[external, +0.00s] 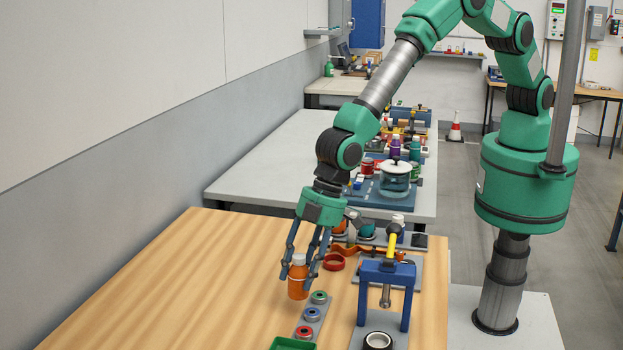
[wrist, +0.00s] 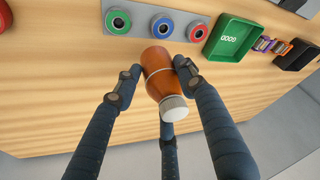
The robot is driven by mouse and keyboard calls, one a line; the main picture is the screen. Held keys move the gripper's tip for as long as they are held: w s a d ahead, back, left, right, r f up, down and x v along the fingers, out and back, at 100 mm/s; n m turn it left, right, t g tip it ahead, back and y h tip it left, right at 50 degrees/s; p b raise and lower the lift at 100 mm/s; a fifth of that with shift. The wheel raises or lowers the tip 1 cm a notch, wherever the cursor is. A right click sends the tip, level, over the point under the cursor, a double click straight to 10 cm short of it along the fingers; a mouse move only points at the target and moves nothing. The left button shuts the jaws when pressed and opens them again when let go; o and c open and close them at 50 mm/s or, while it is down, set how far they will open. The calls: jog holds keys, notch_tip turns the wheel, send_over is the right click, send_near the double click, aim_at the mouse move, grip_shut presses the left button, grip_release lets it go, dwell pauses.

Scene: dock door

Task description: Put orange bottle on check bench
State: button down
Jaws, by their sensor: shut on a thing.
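The orange bottle (external: 298,281) has a white cap and is held between the fingers of my gripper (external: 301,268) over the wooden bench (external: 200,270). In the wrist view the bottle (wrist: 160,80) shows its cap toward the camera, with the fingers of my gripper (wrist: 157,82) closed around it. The bottle looks upright in the external view. I cannot tell whether its base touches the wood. No label in view names the check bench.
A strip with several coloured rings (external: 311,315) lies just right of the bottle. A green tray (wrist: 232,40) marked GOOD is beside it. A blue frame (external: 386,280) stands farther right. The wood left of the bottle is clear. A grey table (external: 270,155) with containers stands behind.

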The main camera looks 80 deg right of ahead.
jog(key=shift+s+d, duration=0.35)
jog(key=shift+d, duration=0.05)
dwell(0.8)
jog(key=w+d+m+h+b, duration=0.15)
jog(key=w+d, duration=0.45)
jog(key=d, duration=0.6)
jog(key=w+d+r+m+t+b, duration=0.15)
jog(key=w+d, duration=0.35)
jog(key=d, duration=0.6)
jog(key=w+d+f+m+b, duration=0.15)
jog(key=w+d, duration=0.45)
jog(key=d, duration=0.6)
jog(key=s+d+m+h+b, duration=0.1)
jog(key=s+d+m+b, duration=0.1)
jog(key=d, duration=1.7)
jog(key=s+d+m+h+b, duration=0.1)
jog(key=d+m, duration=0.3)
jog(key=d, duration=1.5)
jog(key=shift+s+d+r+b, duration=0.35)
jog(key=shift+s+b, duration=0.15)
jog(key=shift+s, duration=0.25)
